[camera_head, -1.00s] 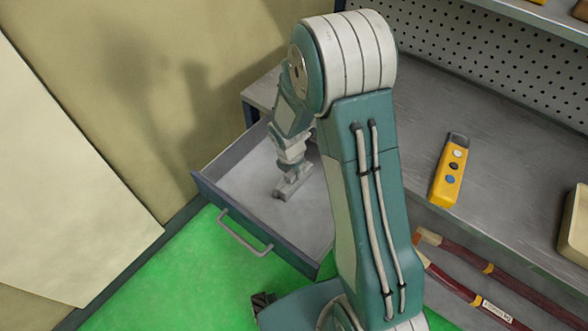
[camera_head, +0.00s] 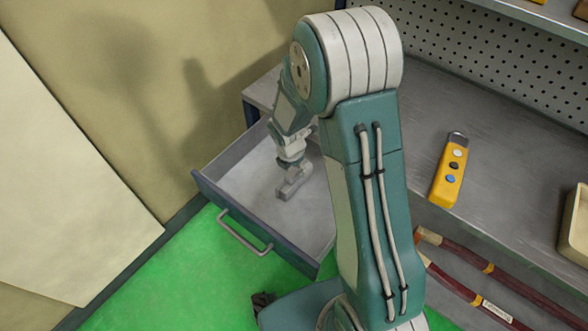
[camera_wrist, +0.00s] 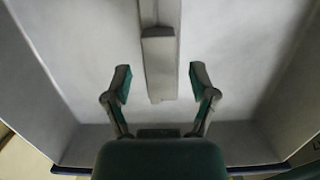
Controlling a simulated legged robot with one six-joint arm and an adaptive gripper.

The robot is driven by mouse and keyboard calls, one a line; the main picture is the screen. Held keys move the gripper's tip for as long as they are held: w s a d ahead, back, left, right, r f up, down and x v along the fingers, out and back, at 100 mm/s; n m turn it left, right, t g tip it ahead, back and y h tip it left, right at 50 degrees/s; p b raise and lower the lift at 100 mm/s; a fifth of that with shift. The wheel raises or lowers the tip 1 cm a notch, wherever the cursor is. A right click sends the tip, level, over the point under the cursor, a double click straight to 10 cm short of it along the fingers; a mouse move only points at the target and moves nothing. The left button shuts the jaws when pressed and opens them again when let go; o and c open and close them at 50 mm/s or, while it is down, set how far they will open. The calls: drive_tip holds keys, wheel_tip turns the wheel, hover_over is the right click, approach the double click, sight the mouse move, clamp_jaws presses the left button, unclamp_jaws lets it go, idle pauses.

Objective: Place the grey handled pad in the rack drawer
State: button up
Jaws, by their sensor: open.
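The grey handled pad (camera_head: 293,187) lies inside the open rack drawer (camera_head: 232,205), on its pale grey floor. In the wrist view the pad (camera_wrist: 159,65) is a narrow grey block running from the top edge down between the fingertips. My gripper (camera_wrist: 160,78) is open, one finger on each side of the pad, with a visible gap to both. In the head view my gripper (camera_head: 291,160) is just above the pad, inside the drawer walls. Its fingers are too small to make out there. My arm hides the drawer's right part.
A yellow remote (camera_head: 450,172) lies on the grey bench (camera_head: 420,110) to the right. Red-handled tools (camera_head: 470,285) lie below it. A beige bin (camera_head: 575,230) stands at the right edge. A tan wall (camera_head: 130,90) is close on the left.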

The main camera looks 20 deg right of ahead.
drive_tip(key=s+r+m+t, duration=0.1)
drive_tip(key=s+r+m, duration=0.4)
drive_tip(key=r, duration=0.7)
drive_tip(key=s+r+m+t, duration=0.1)
drive_tip(key=s+r+m, duration=0.4)
drive_tip(key=r, duration=0.6)
drive_tip(key=s+r+m+t, duration=0.1)
drive_tip(key=s+r+m, duration=0.2)
drive_tip(key=s+m, duration=0.2)
drive_tip(key=s+r+m+t+y, duration=0.1)
drive_tip(key=s+r+m, duration=0.2)
drive_tip(key=s+m, duration=0.3)
drive_tip(key=m, duration=0.4)
drive_tip(key=shift+d+r+t, duration=0.2)
drive_tip(key=shift+r+t, duration=0.1)
